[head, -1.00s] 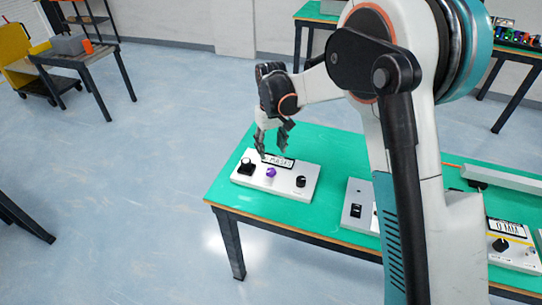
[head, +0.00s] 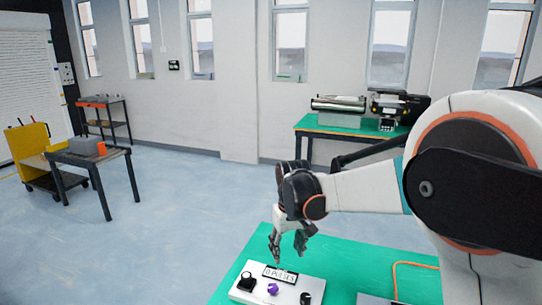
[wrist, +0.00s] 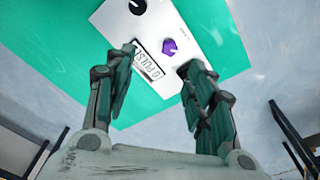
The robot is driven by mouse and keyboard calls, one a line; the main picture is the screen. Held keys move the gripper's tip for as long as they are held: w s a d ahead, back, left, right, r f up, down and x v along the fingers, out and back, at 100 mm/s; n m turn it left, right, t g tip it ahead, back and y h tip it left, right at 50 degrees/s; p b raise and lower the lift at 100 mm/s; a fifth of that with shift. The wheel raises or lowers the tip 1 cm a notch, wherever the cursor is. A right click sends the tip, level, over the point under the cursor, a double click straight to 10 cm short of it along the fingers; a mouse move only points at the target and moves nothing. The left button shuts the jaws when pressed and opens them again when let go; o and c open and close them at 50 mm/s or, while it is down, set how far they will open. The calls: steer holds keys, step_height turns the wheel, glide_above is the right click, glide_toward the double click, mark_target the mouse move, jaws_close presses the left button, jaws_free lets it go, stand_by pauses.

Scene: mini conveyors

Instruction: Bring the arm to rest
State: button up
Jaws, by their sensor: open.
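My gripper (head: 288,243) hangs above the left end of the green table (head: 345,262) in the head view, fingers pointing down and apart. Below it is a white control box (head: 262,289) with a black knob (head: 246,281), a purple knob (head: 273,289), another black knob (head: 305,298) and a label plate (head: 281,273). In the wrist view my open fingers (wrist: 158,78) reach toward the box, with the label and purple knob (wrist: 169,47) showing between them. Nothing is held between the fingers.
An orange cable (head: 397,268) lies on the green table at right. A back table (head: 325,131) with machines stands by the wall. A small table (head: 93,154) and a yellow cart (head: 28,140) stand at far left. The floor between is clear.

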steer(key=s+d+r+m+t, duration=0.1)
steer(key=s+d+r, duration=0.4)
steer(key=s, duration=0.2)
steer(key=s+d+r+m+t, duration=0.1)
steer(key=s+d+r+t, duration=0.1)
steer(key=s+d+r, duration=0.3)
steer(key=s+d+f+m+t, duration=0.1)
steer(key=s+d, duration=0.1)
steer(key=s, duration=0.6)
steer(key=s+d+m+t, duration=0.1)
steer(key=s+d+t, duration=0.1)
steer(key=s, duration=0.6)
steer(key=shift+d+f, duration=0.4)
steer(key=shift+d, duration=0.25)
